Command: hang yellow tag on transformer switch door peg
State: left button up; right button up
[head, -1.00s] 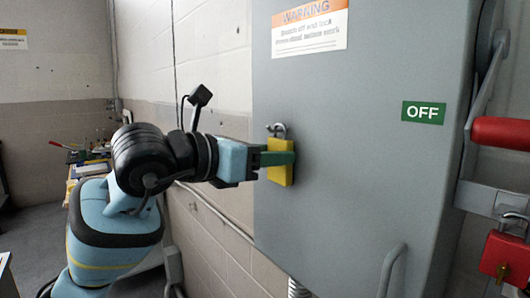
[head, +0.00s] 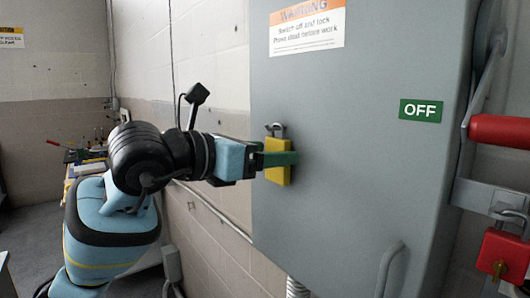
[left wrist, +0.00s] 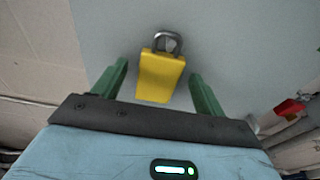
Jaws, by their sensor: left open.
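The yellow tag (head: 284,172), shaped like a padlock with a grey loop on top, is upright against the grey switch door (head: 345,160). It also shows in the left wrist view (left wrist: 160,78), centred between the two green fingers. My left gripper (head: 280,159) is open, with its fingers on either side of the tag and a gap on both sides in the left wrist view (left wrist: 160,88). The peg cannot be made out clearly behind the tag's loop. My right gripper is not in view.
A red handle (head: 500,131) and a red padlock (head: 503,256) are at the door's right edge. A green OFF label (head: 421,110) and a warning sign (head: 307,28) are on the door. A grey door handle (head: 390,268) sits low. A cluttered table (head: 88,168) stands far left.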

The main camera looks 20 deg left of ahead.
pick_arm(q)
jog(key=f+v, duration=0.1)
jog(key=v, duration=0.6)
jog(key=shift+s+a+r, duration=0.25)
jog(key=shift+r, duration=0.25)
